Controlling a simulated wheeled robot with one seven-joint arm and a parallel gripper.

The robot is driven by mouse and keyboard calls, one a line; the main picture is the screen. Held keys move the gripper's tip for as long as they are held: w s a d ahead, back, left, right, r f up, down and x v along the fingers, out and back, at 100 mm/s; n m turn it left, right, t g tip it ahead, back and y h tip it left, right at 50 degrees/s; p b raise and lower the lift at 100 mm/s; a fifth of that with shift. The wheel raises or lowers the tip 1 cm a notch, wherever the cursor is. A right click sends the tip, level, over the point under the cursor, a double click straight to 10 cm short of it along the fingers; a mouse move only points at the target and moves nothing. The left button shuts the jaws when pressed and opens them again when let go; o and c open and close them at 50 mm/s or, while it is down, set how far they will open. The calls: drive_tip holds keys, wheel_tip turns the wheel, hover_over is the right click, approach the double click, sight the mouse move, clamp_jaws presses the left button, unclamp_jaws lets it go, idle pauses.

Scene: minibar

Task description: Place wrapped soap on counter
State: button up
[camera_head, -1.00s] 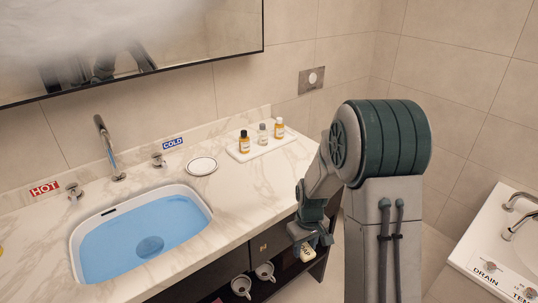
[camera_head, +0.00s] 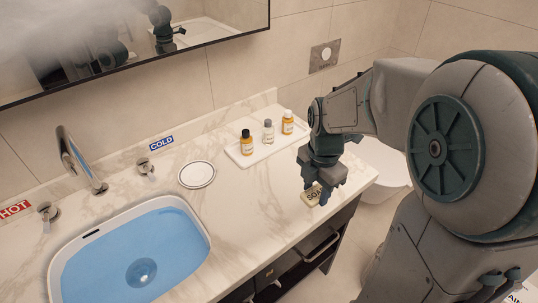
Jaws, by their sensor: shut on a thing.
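The wrapped soap (camera_head: 312,196) is a small cream block with dark lettering, partly covered by the fingers. My gripper (camera_head: 322,192) points down over the right part of the counter and is shut on the soap. The soap is at or just above the marble counter (camera_head: 255,205); I cannot tell whether it touches the surface. The far side of the soap is hidden by the gripper.
A white tray (camera_head: 240,157) with three small bottles stands behind the gripper. A round white dish (camera_head: 197,174) lies left of it, near the filled sink (camera_head: 135,255). The counter between sink and gripper is clear. A toilet (camera_head: 385,165) stands beyond the right edge.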

drive_tip(key=shift+w+a+r, duration=0.1)
drive_tip(key=shift+r, duration=0.1)
drive_tip(key=shift+w+a+f+n, duration=0.1)
drive_tip(key=shift+a+f+n, duration=0.05)
drive_tip(key=shift+a+n, duration=0.15)
hover_over(267, 216)
wheel_tip(267, 216, down, 6)
drive_tip(key=shift+d+f+p, duration=0.1)
drive_tip(key=shift+f+p, duration=0.15)
drive_tip(key=shift+p, duration=0.1)
drive_tip(key=shift+f, duration=2.05)
drive_tip(key=shift+f, duration=0.15)
drive_tip(key=o, duration=1)
drive_tip(key=shift+c, duration=0.2)
